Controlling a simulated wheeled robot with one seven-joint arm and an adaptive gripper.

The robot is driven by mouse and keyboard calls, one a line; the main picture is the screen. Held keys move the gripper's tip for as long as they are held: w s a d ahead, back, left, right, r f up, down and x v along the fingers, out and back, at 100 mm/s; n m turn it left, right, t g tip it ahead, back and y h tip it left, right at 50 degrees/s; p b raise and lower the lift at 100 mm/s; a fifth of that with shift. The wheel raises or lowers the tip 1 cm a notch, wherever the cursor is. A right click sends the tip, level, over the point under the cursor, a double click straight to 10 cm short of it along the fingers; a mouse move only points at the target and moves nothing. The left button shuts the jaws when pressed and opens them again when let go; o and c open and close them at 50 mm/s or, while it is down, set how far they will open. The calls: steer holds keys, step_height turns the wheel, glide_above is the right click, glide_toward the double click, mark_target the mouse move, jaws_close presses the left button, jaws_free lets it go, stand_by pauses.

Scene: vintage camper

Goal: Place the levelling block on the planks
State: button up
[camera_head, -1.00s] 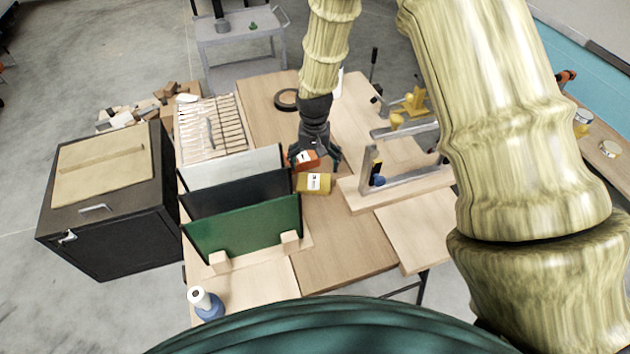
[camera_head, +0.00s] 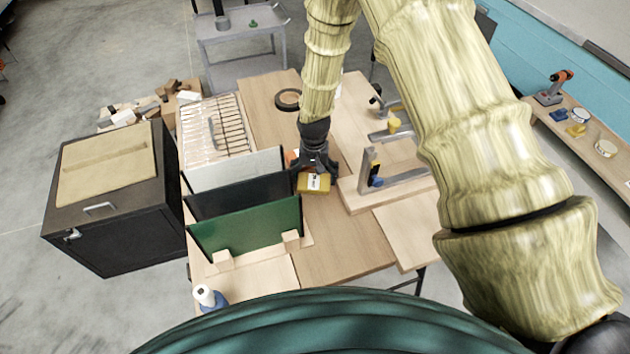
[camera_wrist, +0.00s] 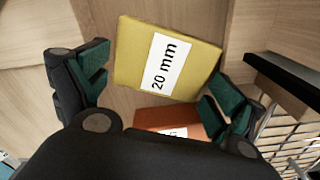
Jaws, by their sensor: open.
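A flat yellow block (camera_head: 313,183) lies on the table just in front of my gripper (camera_head: 316,168). In the wrist view the yellow block (camera_wrist: 165,62) shows a white "20 mm" label. An orange-red block (camera_wrist: 172,124) with a white label lies beside it, partly hidden under the gripper body; only a sliver shows in the head view. My gripper (camera_wrist: 152,92) is open and empty, its green-padded fingers on either side of the blocks. Pale planks (camera_head: 352,195) with a clamp on them lie to the right on the table.
Upright white, black and green (camera_head: 245,228) panels stand in a wooden rack left of the blocks. A wire-slatted tray (camera_head: 215,130) lies behind. A black tape roll (camera_head: 288,99) lies farther back. The table front (camera_head: 340,250) is clear.

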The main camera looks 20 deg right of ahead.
steer(key=shift+f, duration=0.1)
steer(key=c, duration=0.8)
steer(key=shift+c, duration=0.2)
